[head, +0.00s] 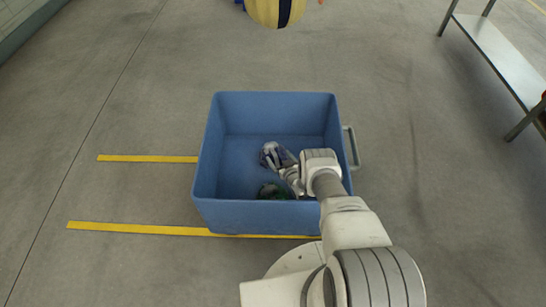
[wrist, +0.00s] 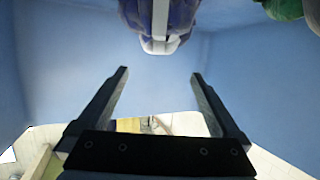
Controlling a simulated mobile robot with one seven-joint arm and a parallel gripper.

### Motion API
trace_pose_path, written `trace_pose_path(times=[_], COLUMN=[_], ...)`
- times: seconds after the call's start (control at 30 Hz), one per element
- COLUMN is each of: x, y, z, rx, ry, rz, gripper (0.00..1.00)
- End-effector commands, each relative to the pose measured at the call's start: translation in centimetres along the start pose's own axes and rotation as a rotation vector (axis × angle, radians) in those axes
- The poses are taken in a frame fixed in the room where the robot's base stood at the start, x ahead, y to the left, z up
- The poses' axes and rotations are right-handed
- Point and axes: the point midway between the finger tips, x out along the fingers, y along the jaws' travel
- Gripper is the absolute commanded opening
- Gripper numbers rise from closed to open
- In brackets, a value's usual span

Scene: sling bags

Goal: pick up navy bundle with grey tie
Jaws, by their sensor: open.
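The navy bundle with a pale grey tie (wrist: 183,18) shows at the top of the wrist view, cut off by the frame edge. In the head view the bundle (head: 269,154) lies inside the blue bin, partly hidden by my arm. My gripper (wrist: 158,73) is open and empty, with the bundle beyond its fingertips. I see no contact between them. In the head view my gripper (head: 284,165) is down inside the bin, right beside the bundle; its fingers are hard to make out there.
The blue bin (head: 272,99) has high walls around my gripper and a grey handle (head: 352,147) on its right. A green bundle (head: 270,191) lies near the bin's front wall and shows in the wrist view (wrist: 284,8). A metal table (head: 500,60) stands at upper right.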

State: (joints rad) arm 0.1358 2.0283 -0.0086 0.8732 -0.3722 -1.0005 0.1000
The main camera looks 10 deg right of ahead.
Motion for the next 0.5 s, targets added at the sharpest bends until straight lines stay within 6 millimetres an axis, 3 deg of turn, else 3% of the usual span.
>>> trace_pose_path(times=[0.03, 0.2, 0.5], x=[1.2, 3.3, 4.9], y=[0.0, -0.1, 0.0], z=[0.6, 0.5, 0.5], rx=[-0.001, -0.001, -0.001], ry=[0.003, 0.0, -0.002], rz=[-0.001, -0.001, 0.0], gripper=[1.0, 1.0, 1.0])
